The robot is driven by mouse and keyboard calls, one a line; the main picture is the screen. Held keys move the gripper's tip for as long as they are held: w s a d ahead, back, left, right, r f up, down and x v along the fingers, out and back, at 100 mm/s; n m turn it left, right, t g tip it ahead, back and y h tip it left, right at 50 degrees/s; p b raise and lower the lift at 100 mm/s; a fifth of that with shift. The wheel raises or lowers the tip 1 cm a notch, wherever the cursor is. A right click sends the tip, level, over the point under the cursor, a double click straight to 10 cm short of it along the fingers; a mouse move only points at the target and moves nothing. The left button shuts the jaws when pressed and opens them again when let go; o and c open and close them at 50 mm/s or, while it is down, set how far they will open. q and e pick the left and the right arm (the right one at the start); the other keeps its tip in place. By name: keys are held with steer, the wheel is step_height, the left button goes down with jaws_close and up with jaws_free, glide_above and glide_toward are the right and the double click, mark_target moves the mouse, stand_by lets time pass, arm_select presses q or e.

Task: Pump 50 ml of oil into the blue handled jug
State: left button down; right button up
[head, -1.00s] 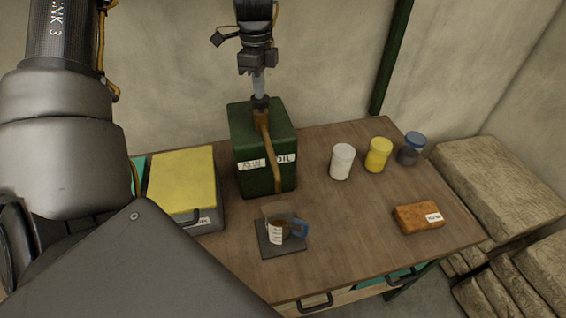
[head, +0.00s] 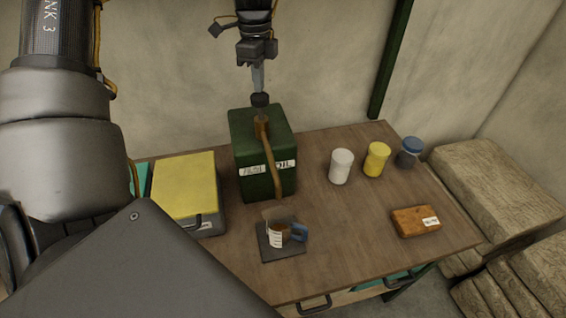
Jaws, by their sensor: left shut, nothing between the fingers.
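The green oil can (head: 250,182) stands on the table with a pump on top. The pump's pale rod (head: 258,78) stands upright, and its brass spout (head: 271,160) bends down the front of the can, ending just above the jug. The jug with the blue handle (head: 299,234) stands upright on a dark square plate (head: 283,254). It has a white marked label, and brown shows inside; the exact level is too small to read. My left gripper (head: 257,57) is shut above the can, at the top of the pump rod. My right gripper is out of view.
A yellow-topped box (head: 184,185) stands left of the can. Table between jug and block is clear. My arm covers the left side.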

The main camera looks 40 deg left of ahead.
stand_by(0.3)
arm_select(q)
step_height(320, 180, up, 6)
steer(key=p, duration=0.3)
steer(key=shift+s, duration=0.1)
stand_by(0.6)
